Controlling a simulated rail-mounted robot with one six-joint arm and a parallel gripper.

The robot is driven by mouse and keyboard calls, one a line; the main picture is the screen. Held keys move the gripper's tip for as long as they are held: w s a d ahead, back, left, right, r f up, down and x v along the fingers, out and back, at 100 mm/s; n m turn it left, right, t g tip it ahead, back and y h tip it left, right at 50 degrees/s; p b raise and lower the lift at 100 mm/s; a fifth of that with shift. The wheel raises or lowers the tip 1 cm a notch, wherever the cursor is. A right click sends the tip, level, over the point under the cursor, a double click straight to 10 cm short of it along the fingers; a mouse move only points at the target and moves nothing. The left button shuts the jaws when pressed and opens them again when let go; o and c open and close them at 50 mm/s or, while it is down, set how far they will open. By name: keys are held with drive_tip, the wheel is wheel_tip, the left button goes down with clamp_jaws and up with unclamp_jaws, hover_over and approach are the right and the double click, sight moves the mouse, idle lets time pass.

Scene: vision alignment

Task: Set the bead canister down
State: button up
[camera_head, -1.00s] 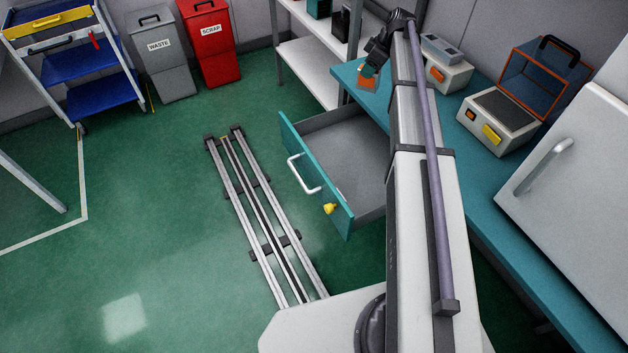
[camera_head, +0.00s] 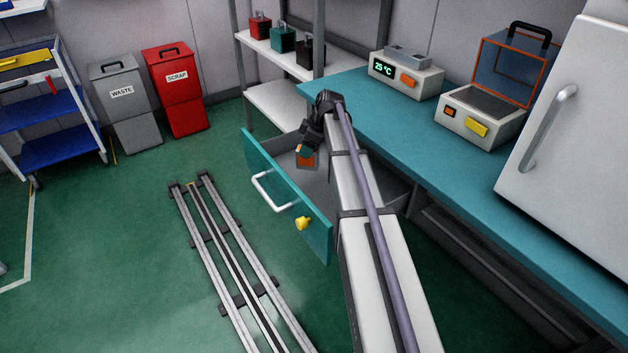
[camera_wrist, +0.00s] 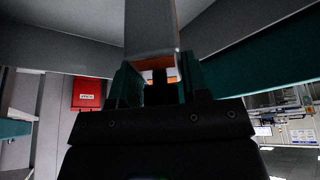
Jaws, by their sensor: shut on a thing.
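My gripper (camera_head: 305,151) is shut on a small grey-and-orange thing, which I take to be the bead canister (camera_head: 307,161). In the head view the canister is within the outline of the open drawer (camera_head: 288,208), near its far end. I cannot tell whether it touches the drawer floor. In the wrist view the canister (camera_wrist: 150,28) rises as a grey block with orange edges between the teal-sided fingers (camera_wrist: 158,85). Grey panels and a teal panel surround it there. My arm hides part of the drawer's inside.
The drawer front has a white handle and a yellow knob (camera_head: 303,223). The teal bench (camera_head: 420,150) carries a display unit (camera_head: 405,75) and an orange-framed box (camera_head: 485,115). Red, teal and dark canisters stand on the shelf (camera_head: 262,42). A floor rail (camera_head: 230,260) lies left of the drawer.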

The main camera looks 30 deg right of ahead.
sight(308, 162)
wheel_tip(308, 162, down, 7)
drive_tip(key=b, duration=0.4)
drive_tip(key=shift+r, duration=0.45)
drive_tip(key=shift+f, duration=0.2)
drive_tip(key=o, duration=1.1)
drive_tip(key=shift+c, duration=0.2)
drive_tip(key=shift+r, duration=0.1)
